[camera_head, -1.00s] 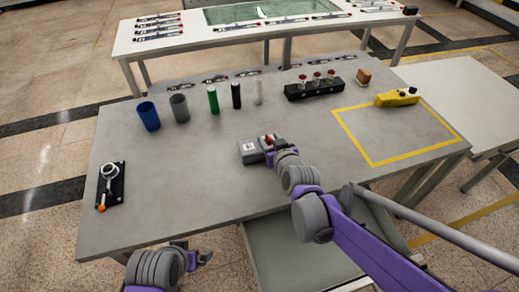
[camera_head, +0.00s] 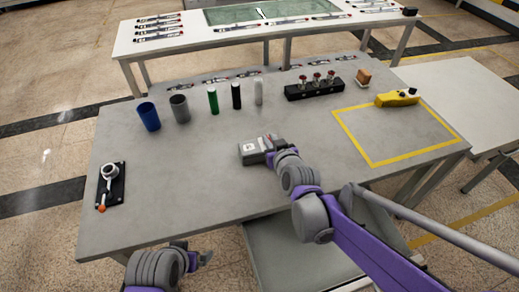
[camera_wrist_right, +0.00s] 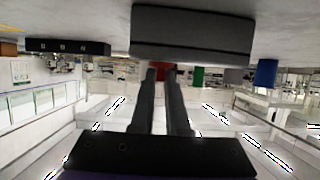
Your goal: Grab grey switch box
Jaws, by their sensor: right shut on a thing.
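The grey switch box (camera_head: 252,151) is at the middle of the grey table, with a pale label on its top. In the right wrist view, which is upside down, the box (camera_wrist_right: 190,34) spans the top centre. My right gripper (camera_head: 273,154) is at the box's right end and shut on it. Its two fingers (camera_wrist_right: 161,72) reach the box with a small red part between their tips. I cannot tell whether the box is clear of the table. My left gripper (camera_head: 205,258) is low, off the table's front edge and away from the box; its jaw opening is unclear.
Blue (camera_head: 149,117) and grey (camera_head: 180,108) cups, with several slim cylinders, stand behind the box. A black holder (camera_head: 314,87) and a yellow switch box (camera_head: 398,97) are at the back right. A black lever device (camera_head: 110,187) lies left.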

